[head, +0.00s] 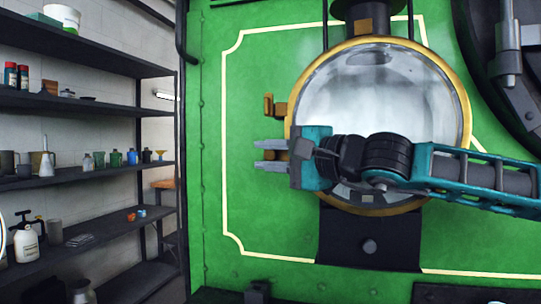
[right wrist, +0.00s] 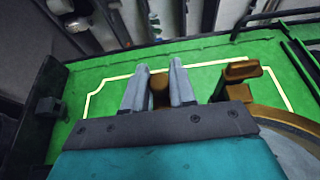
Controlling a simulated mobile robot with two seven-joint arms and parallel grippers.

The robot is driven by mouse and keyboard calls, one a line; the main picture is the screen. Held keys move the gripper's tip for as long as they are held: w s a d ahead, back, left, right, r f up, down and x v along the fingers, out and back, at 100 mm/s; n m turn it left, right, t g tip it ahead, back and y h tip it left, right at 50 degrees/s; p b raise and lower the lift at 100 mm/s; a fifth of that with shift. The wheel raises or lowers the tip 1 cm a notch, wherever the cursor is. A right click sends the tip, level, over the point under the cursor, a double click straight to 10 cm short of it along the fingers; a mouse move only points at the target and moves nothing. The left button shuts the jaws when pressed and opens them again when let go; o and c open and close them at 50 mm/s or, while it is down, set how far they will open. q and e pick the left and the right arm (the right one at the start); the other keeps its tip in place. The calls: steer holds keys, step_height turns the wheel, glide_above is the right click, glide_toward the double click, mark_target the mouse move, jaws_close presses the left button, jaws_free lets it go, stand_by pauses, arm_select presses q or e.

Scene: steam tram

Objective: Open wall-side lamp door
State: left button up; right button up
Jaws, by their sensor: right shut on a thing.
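The lamp (head: 378,85) on the green engine front has a round glass door with a brass rim (head: 468,105). The door faces me, and I see no gap at its rim. A brass catch (head: 271,106) sticks out at the rim's upper left; it also shows in the right wrist view (right wrist: 238,80). My right gripper (head: 270,155) is at the rim's left side, fingers pointing left. It is shut on a brass handle (right wrist: 159,90), which shows between its fingers. My right arm hides the lower middle of the glass. My left gripper is not in view.
Shelves (head: 85,105) with bottles, cans and cups stand along the wall at left. A dark bracket (head: 370,242) supports the lamp. A dark round fitting (head: 505,75) is at the upper right.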

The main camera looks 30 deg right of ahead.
jaws_close()
